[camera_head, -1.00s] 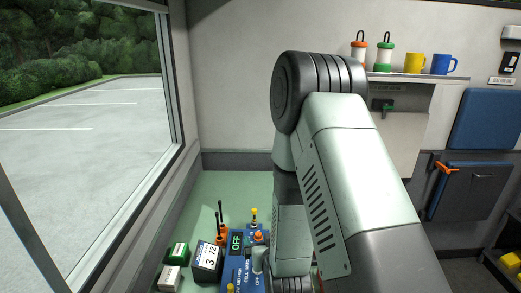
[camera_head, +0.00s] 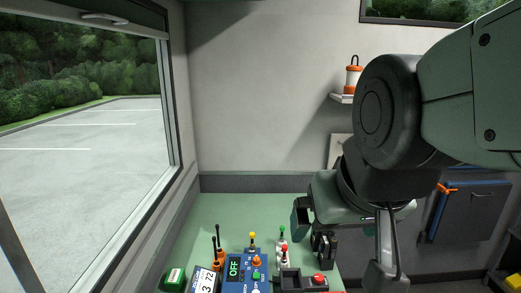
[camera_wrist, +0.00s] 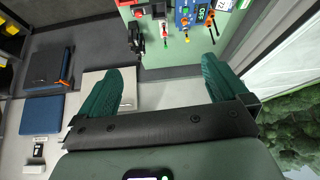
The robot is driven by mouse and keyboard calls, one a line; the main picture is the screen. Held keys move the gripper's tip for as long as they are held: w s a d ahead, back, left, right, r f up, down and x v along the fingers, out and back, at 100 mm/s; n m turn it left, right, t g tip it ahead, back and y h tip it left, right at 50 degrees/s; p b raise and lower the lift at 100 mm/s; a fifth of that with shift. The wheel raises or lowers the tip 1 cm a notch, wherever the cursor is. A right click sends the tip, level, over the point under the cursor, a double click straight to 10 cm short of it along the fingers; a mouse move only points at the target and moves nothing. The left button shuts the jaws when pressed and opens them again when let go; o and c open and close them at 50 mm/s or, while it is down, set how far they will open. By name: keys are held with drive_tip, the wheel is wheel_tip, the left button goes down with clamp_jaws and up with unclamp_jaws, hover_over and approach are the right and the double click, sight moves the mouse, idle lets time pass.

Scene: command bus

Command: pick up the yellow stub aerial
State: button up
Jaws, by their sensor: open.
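The yellow stub aerial (camera_head: 252,237) stands upright, yellow tip on a dark stem, at the back of the blue unit (camera_head: 236,268) on the green table. In the wrist view a small yellow tip (camera_wrist: 187,40) shows beside the blue unit at the top. My gripper (camera_wrist: 164,65) is open and empty, its two teal fingers spread apart. In the head view a finger of my gripper (camera_head: 301,220) shows above the table, right of the aerial. The aerial is clear of my fingers.
A green-tipped piece (camera_head: 282,230) and a red-tipped one (camera_head: 284,250) stand right of the aerial. A black device (camera_head: 323,248) and a red button (camera_head: 319,279) are farther right. An orange-based piece with black rods (camera_head: 217,250) stands left. Green table behind the aerial is bare.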

drive_tip(key=shift+g, duration=0.4)
drive_tip(key=s, duration=0.1)
drive_tip(key=s+r, duration=0.1)
drive_tip(key=s, duration=0.1)
drive_tip(key=s+d, duration=0.1)
drive_tip(key=s, duration=0.1)
drive_tip(key=shift+s+r, duration=0.2)
drive_tip(key=shift+s, duration=0.05)
drive_tip(key=shift+c, duration=1.3)
drive_tip(key=shift+s, duration=0.1)
drive_tip(key=c, duration=0.6)
